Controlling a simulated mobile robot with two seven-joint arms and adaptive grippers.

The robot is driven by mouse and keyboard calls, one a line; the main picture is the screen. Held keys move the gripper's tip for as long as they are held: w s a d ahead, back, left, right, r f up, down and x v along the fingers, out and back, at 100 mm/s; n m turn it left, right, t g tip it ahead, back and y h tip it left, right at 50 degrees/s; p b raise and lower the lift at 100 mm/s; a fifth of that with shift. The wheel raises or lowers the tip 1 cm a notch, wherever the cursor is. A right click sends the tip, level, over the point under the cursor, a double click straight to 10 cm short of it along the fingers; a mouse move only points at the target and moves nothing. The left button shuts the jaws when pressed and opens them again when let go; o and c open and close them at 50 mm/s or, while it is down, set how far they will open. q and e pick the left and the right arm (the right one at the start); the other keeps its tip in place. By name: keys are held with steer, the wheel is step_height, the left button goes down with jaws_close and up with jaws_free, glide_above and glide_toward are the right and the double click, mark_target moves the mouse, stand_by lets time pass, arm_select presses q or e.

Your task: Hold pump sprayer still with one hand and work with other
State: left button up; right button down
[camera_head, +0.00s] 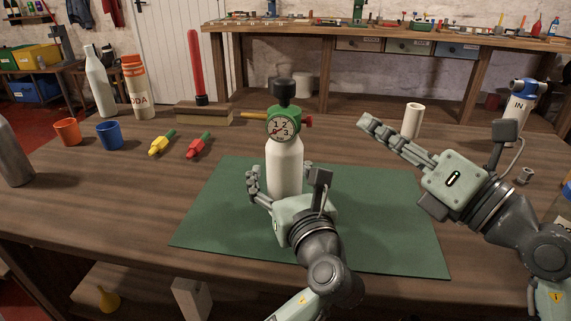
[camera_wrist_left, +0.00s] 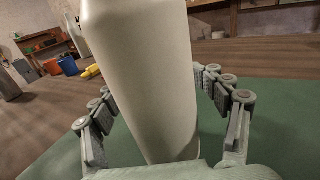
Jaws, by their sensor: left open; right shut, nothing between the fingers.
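The pump sprayer (camera_head: 285,165) stands upright on the green mat (camera_head: 385,225). It has a white bottle body, a green head with a round numbered dial, a black knob on top, a yellow nozzle at left and a red part at right. My left gripper (camera_head: 265,184) is open low at the bottle's near side. In the left wrist view the white bottle (camera_wrist_left: 145,75) stands between the spread fingers; I cannot tell whether they touch it. My right gripper (camera_head: 369,123) is shut and empty, in the air to the right of the sprayer, pointing left.
A red rod on a wooden block (camera_head: 203,113) and a white cylinder (camera_head: 412,120) stand behind. The mat's right part is clear.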

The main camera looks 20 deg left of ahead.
mark_target(290, 193)
arm_select(q)
steer(key=v, duration=0.7)
steer(key=shift+s+d, duration=0.2)
steer(key=shift+s, duration=0.05)
